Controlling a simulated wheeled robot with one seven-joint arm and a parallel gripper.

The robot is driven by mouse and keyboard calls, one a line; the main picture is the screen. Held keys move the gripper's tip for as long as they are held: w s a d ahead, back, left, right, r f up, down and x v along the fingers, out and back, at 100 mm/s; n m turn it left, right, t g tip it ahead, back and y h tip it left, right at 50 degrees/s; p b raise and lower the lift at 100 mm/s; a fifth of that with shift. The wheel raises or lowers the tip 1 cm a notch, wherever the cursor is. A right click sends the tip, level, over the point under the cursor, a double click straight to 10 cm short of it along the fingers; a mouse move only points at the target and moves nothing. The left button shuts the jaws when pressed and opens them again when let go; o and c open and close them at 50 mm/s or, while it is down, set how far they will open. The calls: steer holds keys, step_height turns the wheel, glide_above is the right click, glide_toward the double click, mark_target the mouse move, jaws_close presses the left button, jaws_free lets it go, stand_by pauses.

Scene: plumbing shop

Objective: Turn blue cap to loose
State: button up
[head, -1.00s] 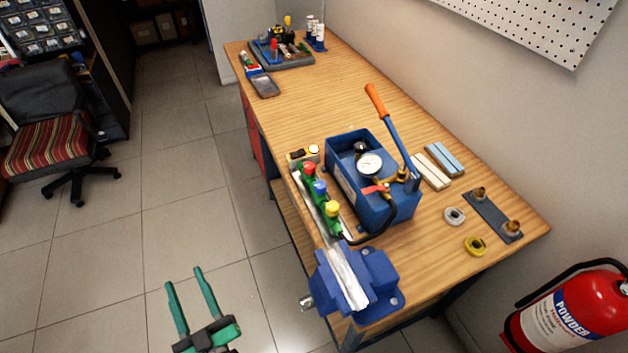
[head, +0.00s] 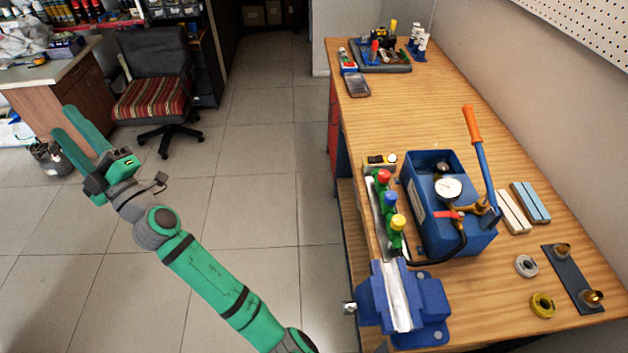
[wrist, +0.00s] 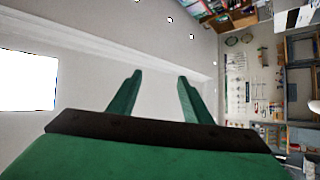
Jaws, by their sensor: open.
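In the head view the blue cap (head: 391,201) sits between a red cap (head: 384,176) and a yellow cap (head: 398,222) on a green manifold (head: 394,239) at the bench's left edge. The manifold lies behind the blue vise (head: 424,309). My gripper (head: 70,126) is at the left of the head view, raised over the floor, far left of the bench. Its two green fingers are apart with nothing between them. The wrist view shows the open fingers (wrist: 158,88) against the ceiling and a far wall, with no cap in sight.
A blue pump box (head: 436,205) with a gauge and an orange-handled lever (head: 477,145) stands right of the manifold. A black hose runs between them. A chair (head: 155,90) stands behind my arm.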

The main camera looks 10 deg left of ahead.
steer(key=s+a+r+n+g+y, duration=0.2)
steer(key=a+r+n+g, duration=0.4)
steer(key=r+n, duration=0.15)
steer(key=w+d+r+n+g, duration=0.1)
steer(key=d+r+n+g, duration=0.2)
steer(key=r+n+g, duration=0.45)
steer(key=w+d+f+n+t+h, duration=0.1)
steer(key=w+d+f+h, duration=0.4)
steer(key=w+d+f, duration=0.3)
steer(key=w+d+f+n+t+h, duration=0.1)
steer(key=w+d+f+n+h, duration=0.1)
steer(key=w+d+f+h, duration=0.6)
steer(key=m+h, duration=1.1)
steer(key=m, duration=0.1)
glide_above(392, 195)
step_height(392, 195, down, 13)
steer(key=shift+g, duration=0.25)
step_height(392, 195, down, 10)
steer(key=shift+f, duration=0.2)
